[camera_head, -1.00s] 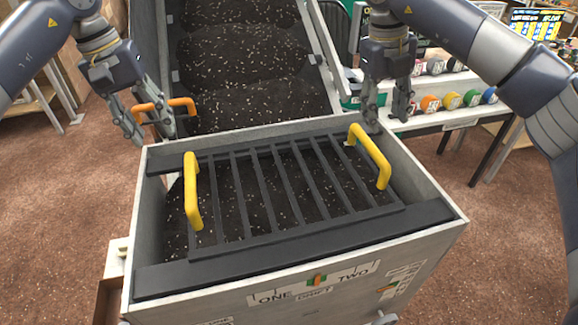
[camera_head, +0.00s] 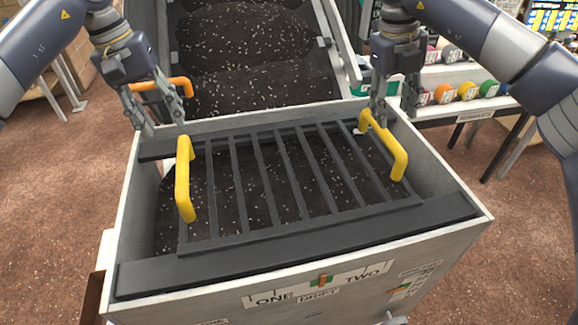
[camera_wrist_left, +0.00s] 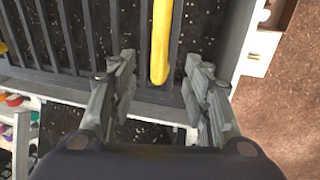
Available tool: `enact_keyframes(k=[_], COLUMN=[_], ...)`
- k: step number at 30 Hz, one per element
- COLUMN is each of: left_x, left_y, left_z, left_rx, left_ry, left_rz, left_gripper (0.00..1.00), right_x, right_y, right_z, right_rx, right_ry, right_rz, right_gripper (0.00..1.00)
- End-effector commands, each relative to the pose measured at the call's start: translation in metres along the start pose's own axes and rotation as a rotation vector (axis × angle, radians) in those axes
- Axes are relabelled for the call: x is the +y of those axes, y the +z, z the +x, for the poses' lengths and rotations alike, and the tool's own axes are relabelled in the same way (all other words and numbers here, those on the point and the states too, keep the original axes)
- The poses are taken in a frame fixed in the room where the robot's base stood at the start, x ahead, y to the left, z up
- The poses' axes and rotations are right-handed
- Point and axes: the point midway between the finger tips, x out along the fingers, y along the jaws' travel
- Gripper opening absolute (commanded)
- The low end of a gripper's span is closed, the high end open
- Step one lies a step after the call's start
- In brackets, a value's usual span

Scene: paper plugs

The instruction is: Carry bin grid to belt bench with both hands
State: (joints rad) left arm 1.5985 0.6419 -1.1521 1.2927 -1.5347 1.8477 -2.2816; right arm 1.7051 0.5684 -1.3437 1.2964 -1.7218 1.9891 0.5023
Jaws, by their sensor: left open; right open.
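The bin grid (camera_head: 262,190) is a dark barred frame lying inside the top of a grey bin, over dark soil with pale flecks. It has a yellow handle at its left (camera_head: 183,180) and one at its right (camera_head: 386,147). My left gripper (camera_head: 162,116) is open and empty, above the bin's far left corner, behind the left handle. In the left wrist view its fingers (camera_wrist_left: 158,95) stand apart with the yellow handle (camera_wrist_left: 161,45) just ahead, between their lines. My right gripper (camera_head: 393,112) is open, close to the far end of the right handle; contact is unclear. The belt bench cannot be made out.
The grey bin (camera_head: 452,222) has raised walls and a front label reading ONE and TWO. A soil-covered incline (camera_head: 250,60) with an orange handle (camera_head: 172,84) rises behind it. A white shelf (camera_head: 465,105) with colored round items stands at right.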

Motion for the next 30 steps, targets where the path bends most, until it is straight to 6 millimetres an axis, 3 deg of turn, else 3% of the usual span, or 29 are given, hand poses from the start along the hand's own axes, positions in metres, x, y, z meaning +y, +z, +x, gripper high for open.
enact_keyframes(k=[15,21,30], left_x=[-0.001,0.000,0.000], left_y=[0.001,0.001,0.001], left_z=[0.085,0.100,0.101], left_rx=[-0.003,-0.002,-0.001], left_ry=[-0.001,-0.001,-0.001], left_rz=[0.000,0.000,0.000], left_gripper=[0.45,0.45,0.45], right_x=[0.000,0.000,0.000], right_y=[-0.001,0.000,0.000], right_z=[0.085,0.100,0.101], right_rx=[0.002,0.001,0.000], right_ry=[0.001,0.000,0.000], right_rz=[0.000,0.001,0.001], right_gripper=[0.45,0.45,0.45])
